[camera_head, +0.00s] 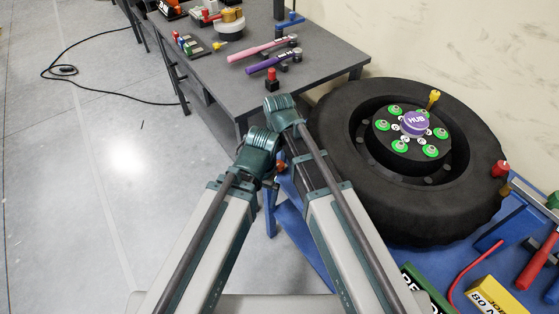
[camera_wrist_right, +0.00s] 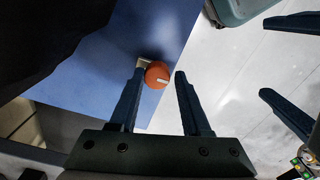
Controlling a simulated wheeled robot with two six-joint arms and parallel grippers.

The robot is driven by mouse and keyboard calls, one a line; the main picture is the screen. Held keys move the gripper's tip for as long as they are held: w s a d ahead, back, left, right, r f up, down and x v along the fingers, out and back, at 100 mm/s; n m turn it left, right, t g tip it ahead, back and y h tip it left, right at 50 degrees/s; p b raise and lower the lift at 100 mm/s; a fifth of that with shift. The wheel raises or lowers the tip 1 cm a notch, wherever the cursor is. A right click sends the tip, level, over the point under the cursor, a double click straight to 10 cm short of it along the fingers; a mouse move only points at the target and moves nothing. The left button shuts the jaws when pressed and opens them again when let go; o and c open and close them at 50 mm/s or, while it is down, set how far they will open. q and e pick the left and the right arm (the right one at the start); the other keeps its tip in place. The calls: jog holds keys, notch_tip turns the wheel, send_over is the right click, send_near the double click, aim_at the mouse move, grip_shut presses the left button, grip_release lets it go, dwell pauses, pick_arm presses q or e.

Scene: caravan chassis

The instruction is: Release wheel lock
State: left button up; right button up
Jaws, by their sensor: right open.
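An orange-red round knob (camera_wrist_right: 157,75) with a pale mark and a pale bracket beside it sits at the edge of a blue surface (camera_wrist_right: 100,70) in the right wrist view. My right gripper (camera_wrist_right: 158,73) is open, its two fingers pointing at the knob, one on each side. Contact cannot be told. My left gripper (camera_wrist_right: 264,57) shows at the right of that view with its fingers apart and nothing between them. In the head view, the black wheel (camera_head: 340,120) stands beside my arms, with a purple hub cap (camera_head: 415,123) ringed by green nuts. Arm links largely hide both grippers there.
A dark table (camera_head: 330,70) at the back holds hammers (camera_head: 263,50) and a red-topped piece (camera_head: 272,79). A blue platform (camera_head: 500,235) with tools lies at the right. A red knob (camera_head: 500,168) is at the tyre's right. The floor (camera_head: 100,190) at left is clear beyond a cable.

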aim_at(278, 165)
jog(key=o, duration=0.3)
jog(key=shift+a, duration=0.15)
jog(key=shift+o, duration=0.2)
jog(key=shift+r, duration=0.1)
jog(key=shift+r+p, duration=0.4)
jog(key=shift+p, duration=0.15)
notch_tip(278, 165, up, 13)
jog(key=p, duration=1.2)
jog(key=shift+p, duration=0.35)
jog(key=shift+f, duration=0.3)
notch_tip(278, 165, down, 13)
jog(key=b, duration=1.3)
jog(key=shift+f+b, duration=0.1)
jog(key=shift+b, duration=0.2)
